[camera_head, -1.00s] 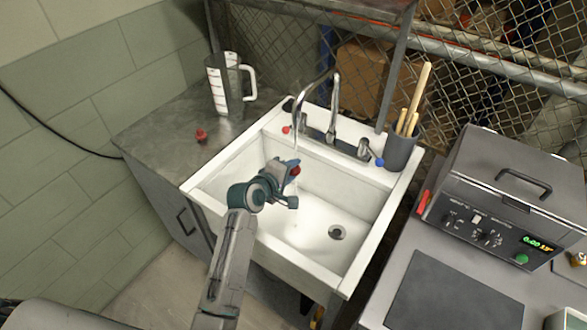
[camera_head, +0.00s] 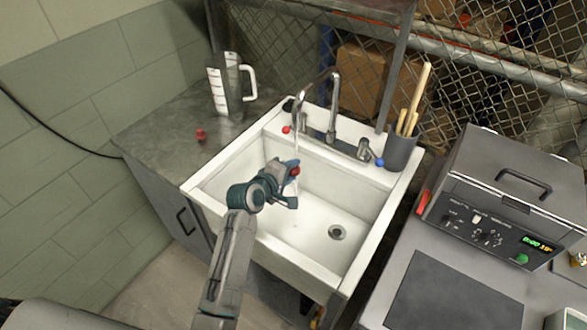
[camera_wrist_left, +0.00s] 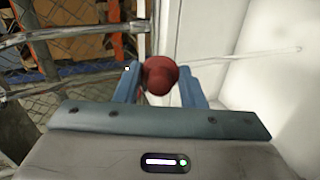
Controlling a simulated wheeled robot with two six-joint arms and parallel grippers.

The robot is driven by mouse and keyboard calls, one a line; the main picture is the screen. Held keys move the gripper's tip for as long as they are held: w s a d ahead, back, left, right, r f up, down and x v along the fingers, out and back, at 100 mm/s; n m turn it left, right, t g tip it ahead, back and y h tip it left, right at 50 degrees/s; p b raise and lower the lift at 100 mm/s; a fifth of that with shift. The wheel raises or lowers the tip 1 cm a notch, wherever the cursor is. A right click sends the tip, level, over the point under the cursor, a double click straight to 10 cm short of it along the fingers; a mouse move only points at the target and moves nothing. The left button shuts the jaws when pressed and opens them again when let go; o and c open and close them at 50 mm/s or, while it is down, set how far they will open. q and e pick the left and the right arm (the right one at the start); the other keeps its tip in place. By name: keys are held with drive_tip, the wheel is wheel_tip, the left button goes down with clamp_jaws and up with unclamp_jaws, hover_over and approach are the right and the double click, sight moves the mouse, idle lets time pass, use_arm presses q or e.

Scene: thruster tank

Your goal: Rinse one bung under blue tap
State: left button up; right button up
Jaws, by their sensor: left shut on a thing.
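My left gripper (camera_head: 287,170) is over the sink basin, below the spout of the tap (camera_head: 333,92), shut on a red bung (camera_head: 295,171). In the left wrist view the round red bung (camera_wrist_left: 161,75) sits between the two blue fingers. A thin stream of water (camera_head: 297,140) falls from the spout to the bung; in the left wrist view it runs sideways to the bung. The blue tap knob (camera_head: 380,162) is at the sink's right back, the red knob (camera_head: 286,129) at its left. Another red bung (camera_head: 201,134) stands on the counter. My right gripper is not in view.
The white sink (camera_head: 345,222) has a drain (camera_head: 336,231) at the right of its floor. A measuring jug (camera_head: 230,88) stands on the grey counter (camera_head: 165,130). A dark cup (camera_head: 399,153) with wooden sticks stands at the sink's back right corner, near a grey machine (camera_head: 500,195).

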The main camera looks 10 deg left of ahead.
use_arm(q)
drive_tip(key=s+f+p+v, duration=0.1)
drive_tip(key=p+v, duration=0.6)
drive_tip(key=v, duration=0.7)
drive_tip(key=shift+a+f+p, duration=0.25)
drive_tip(key=shift+f+p, duration=0.05)
drive_tip(key=shift+f, duration=0.45)
